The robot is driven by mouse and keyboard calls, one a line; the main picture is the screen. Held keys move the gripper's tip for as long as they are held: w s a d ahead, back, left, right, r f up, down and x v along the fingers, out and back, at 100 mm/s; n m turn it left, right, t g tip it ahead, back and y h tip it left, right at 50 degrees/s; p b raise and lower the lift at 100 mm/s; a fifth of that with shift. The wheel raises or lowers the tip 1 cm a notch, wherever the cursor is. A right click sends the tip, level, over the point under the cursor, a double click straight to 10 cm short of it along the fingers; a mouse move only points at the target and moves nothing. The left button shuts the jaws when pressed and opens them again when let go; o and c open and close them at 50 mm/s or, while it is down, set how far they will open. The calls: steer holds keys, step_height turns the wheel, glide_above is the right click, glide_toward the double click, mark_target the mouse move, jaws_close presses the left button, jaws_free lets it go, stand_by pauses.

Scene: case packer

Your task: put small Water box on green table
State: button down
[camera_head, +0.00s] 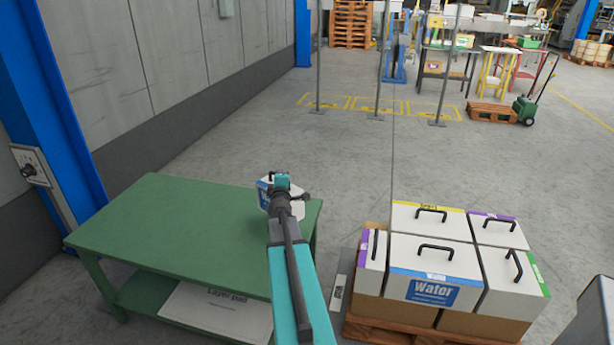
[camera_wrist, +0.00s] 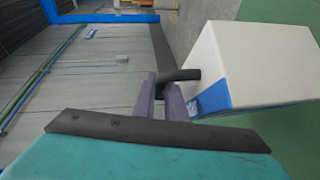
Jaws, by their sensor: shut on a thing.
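The small Water box (camera_head: 265,196) is white with a blue label. My gripper (camera_head: 282,182) is shut on its black handle and holds it over the right end of the green table (camera_head: 170,225). In the wrist view the box (camera_wrist: 255,65) hangs from the dark handle between the fingers of my gripper (camera_wrist: 175,85), and part of the green table top (camera_wrist: 295,145) shows below it. In the head view my arm hides part of the box. I cannot tell whether the box touches the table top.
Several other white boxes stand on a wooden pallet (camera_head: 430,334) at the right, among them a larger Water box (camera_head: 435,268). A Layer pad (camera_head: 215,312) lies on the table's lower shelf. The table top is otherwise clear. A blue column (camera_head: 50,110) stands behind it at the left.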

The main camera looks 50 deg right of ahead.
steer(key=w+a+n+t+y, duration=0.2)
steer(key=w+a+n+y, duration=0.2)
steer(key=a, duration=0.7)
steer(key=w+a+n+t+y, duration=0.25)
steer(key=w+a+y, duration=0.2)
steer(key=a, duration=0.55)
steer(key=w+a+n+t+y, duration=0.1)
steer(key=w+a+n+y, duration=0.35)
steer(key=a, duration=0.65)
steer(key=s+a+n+g+y, duration=0.2)
steer(key=s+a+n+y, duration=0.1)
steer(key=a, duration=0.7)
steer(key=s+a+n+g+y, duration=0.2)
steer(key=a+y, duration=0.3)
steer(key=a, duration=0.5)
steer(key=s+a+n+g+y, duration=0.2)
steer(key=s+a+n+y, duration=0.2)
steer(key=a, duration=0.6)
steer(key=shift+s+n+y, duration=0.4)
steer(key=shift+y, duration=0.1)
steer(key=shift+s, duration=0.1)
